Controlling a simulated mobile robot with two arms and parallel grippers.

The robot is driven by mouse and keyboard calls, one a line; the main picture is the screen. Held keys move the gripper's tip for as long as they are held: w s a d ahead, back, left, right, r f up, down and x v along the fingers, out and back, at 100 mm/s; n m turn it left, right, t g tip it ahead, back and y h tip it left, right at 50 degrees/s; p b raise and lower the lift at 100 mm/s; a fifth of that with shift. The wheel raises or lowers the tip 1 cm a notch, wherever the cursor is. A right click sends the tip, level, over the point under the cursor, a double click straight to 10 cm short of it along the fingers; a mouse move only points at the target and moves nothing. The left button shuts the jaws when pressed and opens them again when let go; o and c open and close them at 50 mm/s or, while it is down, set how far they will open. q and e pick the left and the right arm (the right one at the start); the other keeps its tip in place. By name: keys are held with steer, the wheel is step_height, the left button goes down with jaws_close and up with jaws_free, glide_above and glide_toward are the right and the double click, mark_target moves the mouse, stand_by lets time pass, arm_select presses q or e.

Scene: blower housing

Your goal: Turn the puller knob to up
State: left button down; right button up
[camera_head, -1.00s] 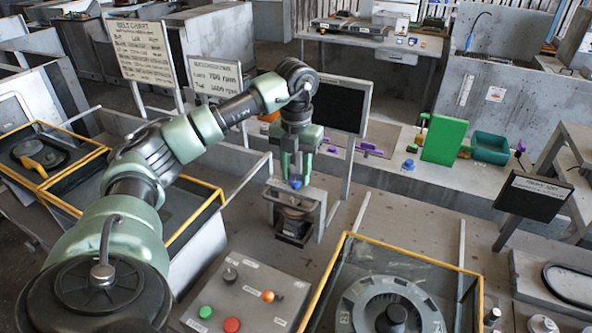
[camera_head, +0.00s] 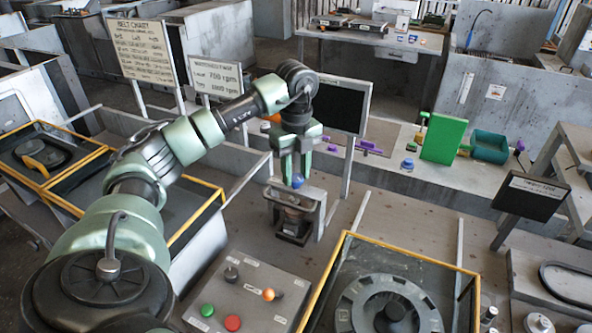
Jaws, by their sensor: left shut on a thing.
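The puller is a small grey metal frame (camera_head: 320,212) standing on the bench in the middle of the head view, with dark round parts inside it. A small blue knob (camera_head: 297,181) sits at its top. My left gripper (camera_head: 296,177) points straight down over the frame, with its green fingers shut on the blue knob. The fingers cover part of the knob, and any mark showing its setting is too small to read. My right gripper is not in view.
A control box (camera_head: 246,294) with green and red buttons stands in front. A yellow-edged bay with a round grey housing (camera_head: 391,305) lies to the right. A dark screen (camera_head: 340,105) stands close behind my gripper. A green block (camera_head: 443,140) and a teal bin (camera_head: 489,147) sit at back right.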

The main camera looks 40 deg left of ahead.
arm_select(q)
steer(key=n+p, duration=0.1)
steer(key=n, duration=1)
steer(key=shift+r, duration=0.1)
steer(key=shift+n+p, duration=0.65)
steer(key=shift+n, duration=0.25)
steer(key=n+p, duration=0.4)
steer(key=p, duration=0.3)
steer(key=shift+d+r+n+p, duration=0.1)
steer(key=shift+r+n+p, duration=0.05)
steer(key=shift+n+p, duration=0.65)
steer(key=shift+p, duration=0.15)
steer(key=shift+f, duration=0.2)
steer(key=c, duration=0.9)
jaws_free()
steer(key=shift+c, duration=0.2)
